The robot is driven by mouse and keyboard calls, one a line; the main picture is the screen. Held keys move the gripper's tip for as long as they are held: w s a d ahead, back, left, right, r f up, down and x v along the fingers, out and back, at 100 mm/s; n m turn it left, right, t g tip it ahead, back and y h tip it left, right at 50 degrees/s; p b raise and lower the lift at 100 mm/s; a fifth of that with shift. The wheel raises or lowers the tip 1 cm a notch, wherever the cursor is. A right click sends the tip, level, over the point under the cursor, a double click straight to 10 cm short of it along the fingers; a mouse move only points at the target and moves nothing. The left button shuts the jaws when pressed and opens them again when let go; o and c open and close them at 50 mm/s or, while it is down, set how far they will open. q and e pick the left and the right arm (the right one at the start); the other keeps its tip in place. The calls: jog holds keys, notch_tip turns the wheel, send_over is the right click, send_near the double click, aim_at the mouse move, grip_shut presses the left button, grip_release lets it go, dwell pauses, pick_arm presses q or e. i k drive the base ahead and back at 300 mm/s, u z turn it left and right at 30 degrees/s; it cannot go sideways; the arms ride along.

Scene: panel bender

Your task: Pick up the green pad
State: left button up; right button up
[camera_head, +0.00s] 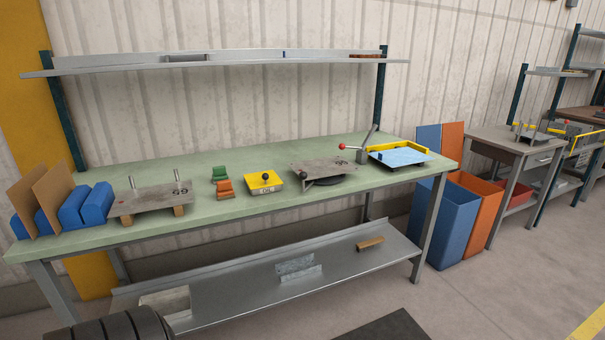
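The green pad (219,174) is a small, dark green, stepped block on the pale green workbench top (120,190). It lies left of the bench's middle, just behind a similar orange pad (225,188). The orange pad stands close in front of it and may cover a little of its lower front edge. I cannot tell whether the two touch. Neither of my grippers shows in the head view.
Left of the pads is a metal plate with two pins (150,198); right are a yellow block with a black knob (264,183) and a grey plate (322,168). Blue blocks (86,205) hold brown boards at the left end. A shelf (220,62) hangs above the bench.

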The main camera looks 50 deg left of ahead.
aim_at(219, 173)
jog(key=z, duration=0.2)
jog(key=i, duration=2.05)
jog(key=u, duration=2.45)
